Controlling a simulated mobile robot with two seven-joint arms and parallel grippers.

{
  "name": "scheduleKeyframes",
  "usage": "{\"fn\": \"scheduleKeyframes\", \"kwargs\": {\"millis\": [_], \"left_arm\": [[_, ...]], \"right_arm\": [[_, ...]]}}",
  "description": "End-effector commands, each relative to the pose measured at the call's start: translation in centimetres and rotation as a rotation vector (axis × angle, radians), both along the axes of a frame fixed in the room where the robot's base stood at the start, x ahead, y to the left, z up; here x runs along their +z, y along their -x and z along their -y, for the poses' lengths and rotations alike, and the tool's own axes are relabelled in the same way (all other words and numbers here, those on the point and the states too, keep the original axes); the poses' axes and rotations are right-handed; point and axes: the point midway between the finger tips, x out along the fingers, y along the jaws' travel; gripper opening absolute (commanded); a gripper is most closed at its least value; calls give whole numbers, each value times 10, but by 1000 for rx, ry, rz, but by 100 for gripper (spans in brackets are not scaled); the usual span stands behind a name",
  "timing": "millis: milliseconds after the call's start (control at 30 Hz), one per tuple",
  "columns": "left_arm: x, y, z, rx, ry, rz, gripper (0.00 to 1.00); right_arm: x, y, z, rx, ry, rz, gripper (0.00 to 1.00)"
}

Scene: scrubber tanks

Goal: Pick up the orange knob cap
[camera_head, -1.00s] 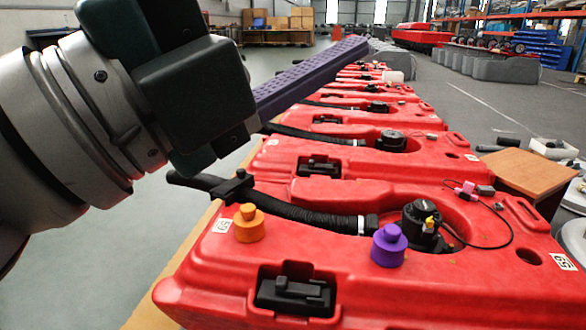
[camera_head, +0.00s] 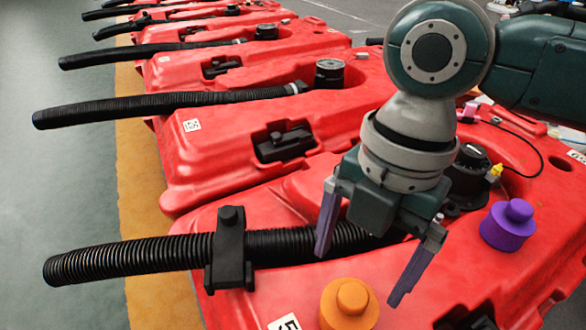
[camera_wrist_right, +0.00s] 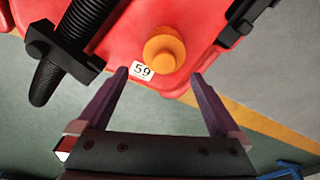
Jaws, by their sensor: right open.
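The orange knob cap (camera_head: 350,303) sits on the near red tank (camera_head: 545,270), at the bottom of the head view, beside a white number label. It also shows in the right wrist view (camera_wrist_right: 164,48), just beyond the fingertips and roughly between their lines. My right gripper (camera_head: 358,279) is open and empty, its purple fingers pointing down above the tank near the cap. In the right wrist view its fingertips (camera_wrist_right: 159,73) lie on either side of the label and cap, apart from the cap. My left gripper is not in view.
A purple knob cap (camera_head: 508,226) stands on the same tank to the right. A black ribbed hose (camera_head: 130,260) in a black clamp (camera_head: 229,250) runs behind the orange cap. A black fitting with a yellow piece (camera_head: 494,172) is near the purple cap. More red tanks stand behind.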

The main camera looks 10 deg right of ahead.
Motion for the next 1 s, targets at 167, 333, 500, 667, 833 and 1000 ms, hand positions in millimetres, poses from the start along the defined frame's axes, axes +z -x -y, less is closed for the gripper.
{"fn": "scheduleKeyframes", "kwargs": {"millis": [167, 333, 500, 667, 833, 1000], "left_arm": [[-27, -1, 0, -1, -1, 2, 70], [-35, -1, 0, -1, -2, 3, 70], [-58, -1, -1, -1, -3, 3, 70], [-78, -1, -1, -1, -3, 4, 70], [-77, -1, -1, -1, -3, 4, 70], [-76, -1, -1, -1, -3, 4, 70]], "right_arm": [[-34, 3, -4, 0, -1, -1, 100], [-46, 4, -6, -1, -2, 1, 100], [-68, 4, -7, -1, -1, 1, 100], [-90, 6, -10, -1, -1, 0, 100], [-91, 7, -10, -1, -1, 1, 100], [-90, 6, -10, -1, -1, 1, 92]]}}
